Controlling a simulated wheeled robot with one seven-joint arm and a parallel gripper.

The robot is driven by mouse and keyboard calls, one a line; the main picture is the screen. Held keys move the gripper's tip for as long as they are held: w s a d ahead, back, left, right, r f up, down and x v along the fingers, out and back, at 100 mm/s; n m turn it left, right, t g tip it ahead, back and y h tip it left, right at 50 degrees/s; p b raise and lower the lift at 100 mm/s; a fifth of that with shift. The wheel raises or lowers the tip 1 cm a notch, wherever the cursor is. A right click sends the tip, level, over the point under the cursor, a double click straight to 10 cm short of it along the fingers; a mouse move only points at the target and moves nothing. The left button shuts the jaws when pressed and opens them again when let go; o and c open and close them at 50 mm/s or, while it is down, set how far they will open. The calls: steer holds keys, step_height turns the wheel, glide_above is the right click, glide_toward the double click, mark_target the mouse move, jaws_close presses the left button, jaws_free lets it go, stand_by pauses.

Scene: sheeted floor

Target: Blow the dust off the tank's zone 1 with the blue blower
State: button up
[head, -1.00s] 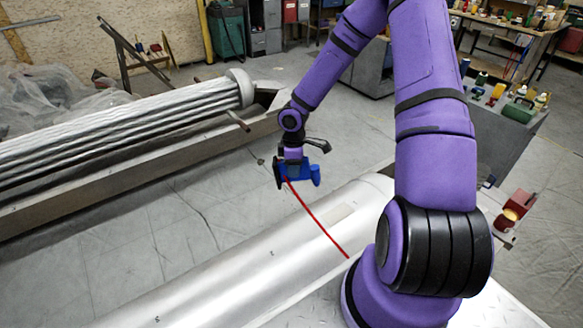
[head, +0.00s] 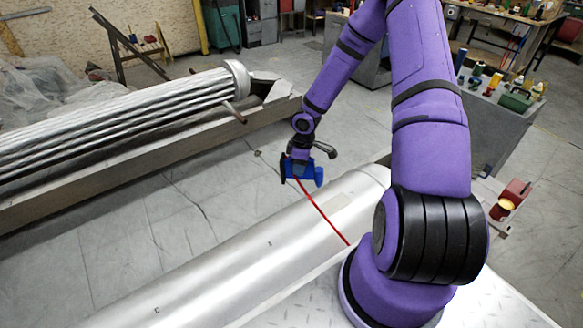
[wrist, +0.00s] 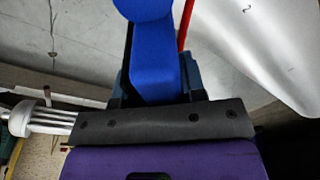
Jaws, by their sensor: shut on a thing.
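The tank (head: 225,262) is a long silvery cylinder lying across the front of the head view, with small dark marks on its top. A faint pale patch shows on its upper side; I cannot tell whether it is dust. My gripper (head: 301,158) is shut on the blue blower (head: 304,174) and holds it above the tank's far side. A thin red line, perhaps a tube, runs from the blower down across the tank. In the wrist view the blower (wrist: 155,62) points away from the jaws, and the tank (wrist: 285,45) shows at upper right with one mark.
A bundle of grey tubes (head: 130,115) lies in a long trough at the left. A grey bench (head: 500,125) with bottles and a green box stands at right. A red box (head: 512,198) sits near the tank's right end. Open floor lies between tank and trough.

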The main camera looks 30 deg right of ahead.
steer(key=d, duration=1.7)
steer(key=shift+w+d, duration=0.3)
steer(key=shift+d, duration=0.1)
steer(key=shift+o, duration=0.4)
steer(key=c, duration=0.6)
steer(key=shift+o, duration=0.2)
steer(key=a, duration=2.1)
steer(key=shift+s+a, duration=0.4)
steer(key=o, duration=0.5)
